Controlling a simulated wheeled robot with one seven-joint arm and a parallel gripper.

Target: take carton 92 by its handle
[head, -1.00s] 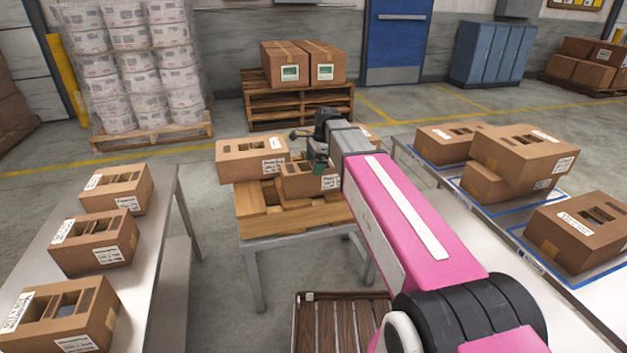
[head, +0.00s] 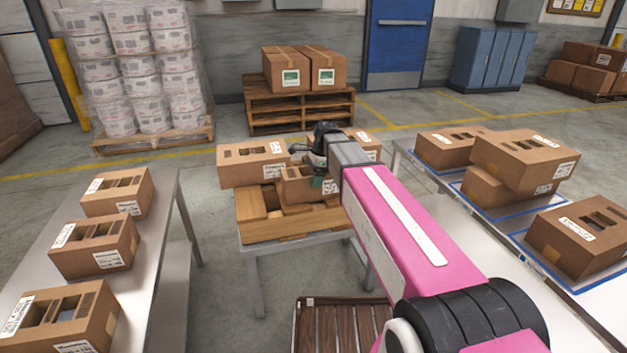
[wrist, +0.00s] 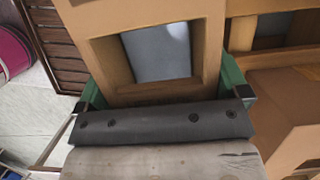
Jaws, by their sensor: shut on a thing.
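A small brown carton (head: 296,189) with a white label stands on the wooden-topped table in the head view; its number is too small to read. My gripper (head: 319,172) is at this carton, low over its top, with my arm hiding part of it. In the wrist view the carton (wrist: 110,50) has a square opening in its face. My gripper (wrist: 163,92) is shut on it, with one green finger at each side of the part around the opening. I cannot tell whether the carton is lifted.
Another carton (head: 240,165) stands close at the left and one (head: 362,147) behind at the right. The wooden platform (head: 290,226) lies under them. Side tables at left (head: 150,270) and right (head: 490,240) hold several cartons. A stacked pallet (head: 300,110) stands behind.

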